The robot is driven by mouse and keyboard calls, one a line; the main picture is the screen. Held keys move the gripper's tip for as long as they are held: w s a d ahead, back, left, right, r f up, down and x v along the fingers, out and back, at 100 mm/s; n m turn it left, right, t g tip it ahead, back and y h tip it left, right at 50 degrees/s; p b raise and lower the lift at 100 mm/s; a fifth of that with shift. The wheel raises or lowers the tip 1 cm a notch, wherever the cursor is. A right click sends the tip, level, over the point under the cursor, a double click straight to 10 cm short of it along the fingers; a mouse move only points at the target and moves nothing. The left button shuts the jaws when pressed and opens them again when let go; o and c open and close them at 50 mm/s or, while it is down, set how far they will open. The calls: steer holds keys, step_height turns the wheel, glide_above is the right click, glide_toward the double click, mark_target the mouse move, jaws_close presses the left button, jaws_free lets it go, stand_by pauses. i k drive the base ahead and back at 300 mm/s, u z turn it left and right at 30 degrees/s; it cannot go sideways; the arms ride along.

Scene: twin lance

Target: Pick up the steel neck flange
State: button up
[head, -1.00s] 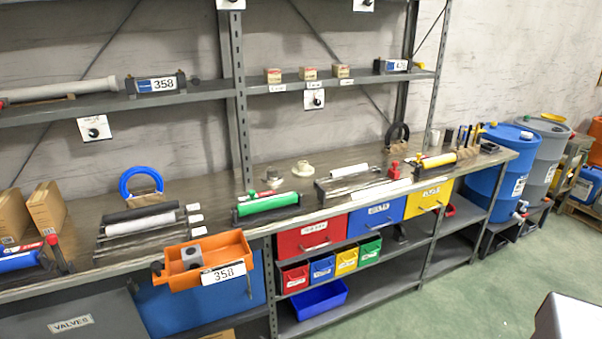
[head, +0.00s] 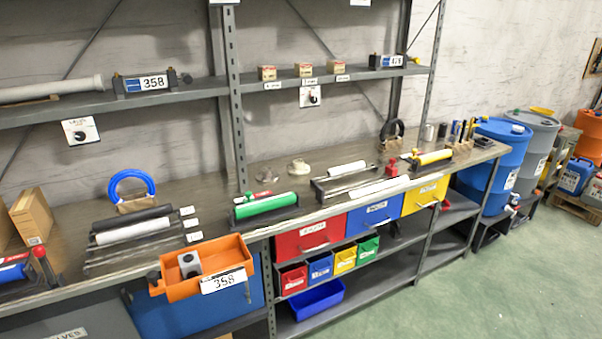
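Two small flanges stand on the workbench (head: 225,195), behind the green roller. The left one (head: 260,173) is grey and looks like the steel neck flange. The right one (head: 298,168) is paler, cream coloured, with a raised neck. Both are small in the head view, so the material is hard to tell for certain. They stand apart from each other, and nothing covers them. My gripper is not in view.
A green roller (head: 265,206) lies in front of the flanges, with a rack of white rollers (head: 345,178) to their right. An orange bin (head: 180,290) marked 358 hangs at the bench front. A shelf (head: 205,92) runs above. Green floor (head: 500,270) is clear at right.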

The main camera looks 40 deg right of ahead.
mark_target(267, 176)
steer(key=z, duration=0.85)
steer(key=k, duration=1)
steer(key=i, duration=0.85)
